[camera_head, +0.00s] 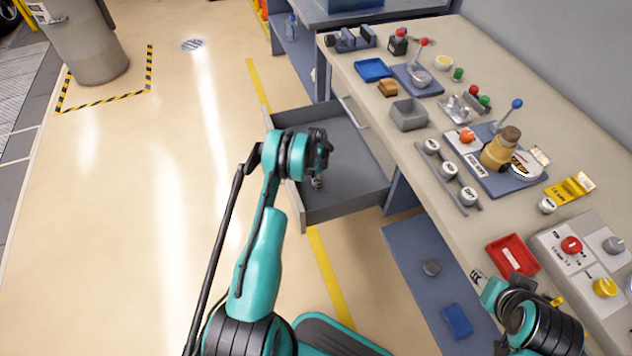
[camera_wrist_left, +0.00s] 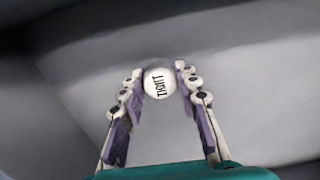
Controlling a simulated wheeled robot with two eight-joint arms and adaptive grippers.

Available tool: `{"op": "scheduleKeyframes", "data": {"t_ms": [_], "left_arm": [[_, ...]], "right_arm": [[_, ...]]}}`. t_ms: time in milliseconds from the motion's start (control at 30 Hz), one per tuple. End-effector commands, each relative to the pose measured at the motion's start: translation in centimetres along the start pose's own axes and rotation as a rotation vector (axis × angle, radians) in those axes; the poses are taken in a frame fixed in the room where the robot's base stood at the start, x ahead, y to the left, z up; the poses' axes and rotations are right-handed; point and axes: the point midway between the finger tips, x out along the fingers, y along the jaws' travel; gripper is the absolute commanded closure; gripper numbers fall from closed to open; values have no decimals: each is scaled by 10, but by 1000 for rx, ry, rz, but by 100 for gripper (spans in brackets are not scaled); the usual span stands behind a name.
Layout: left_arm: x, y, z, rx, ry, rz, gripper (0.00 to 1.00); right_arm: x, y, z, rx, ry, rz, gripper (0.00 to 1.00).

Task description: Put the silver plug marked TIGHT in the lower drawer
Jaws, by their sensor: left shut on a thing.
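The plug marked TIGHT (camera_wrist_left: 160,83) is held between the fingertips of my left gripper (camera_wrist_left: 158,84), its round pale top facing the wrist camera. In the head view my left gripper (camera_head: 317,182) is over the open grey drawer (camera_head: 347,205) under the bench, near its left side. The drawer looks empty apart from my gripper. The plug itself cannot be made out clearly in the head view. I cannot tell whether it touches the drawer floor. My right arm shows at the lower right; its fingertips are not clearly seen.
The bench top (camera_head: 400,140) is crowded. Several silver plugs stand in a rack (camera_head: 452,180), beside a yellow-brown bottle (camera_head: 497,152) on a blue plate. A red tray (camera_head: 512,257) and a control box (camera_head: 590,265) lie nearer. A blue lower shelf (camera_head: 425,270) is below.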

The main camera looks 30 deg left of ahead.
Motion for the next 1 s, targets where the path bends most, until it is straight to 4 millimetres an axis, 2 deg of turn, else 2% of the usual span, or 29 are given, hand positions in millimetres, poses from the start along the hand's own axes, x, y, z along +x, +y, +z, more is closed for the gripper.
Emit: {"op": "scheduleKeyframes", "data": {"t_ms": [100, 133, 200, 567, 667, 1000], "left_arm": [[3, 0, 0, 0, 0, 0, 87], [4, 0, 0, 0, 0, 0, 66], [3, 0, 0, 0, 0, 0, 48], [0, 0, 0, 0, 0, 0, 48], [-13, 0, 0, 0, 0, 0, 48], [-87, 0, 0, 0, 0, 0, 48]], "right_arm": [[0, 0, 0, 0, 0, 0, 60], [0, 0, 0, 0, 0, 0, 60], [0, 0, 0, 0, 0, 0, 60], [0, 0, 0, 0, 0, 0, 60], [-5, 0, -3, 0, 0, 0, 60], [-27, 0, -19, 0, 0, 0, 60]]}}
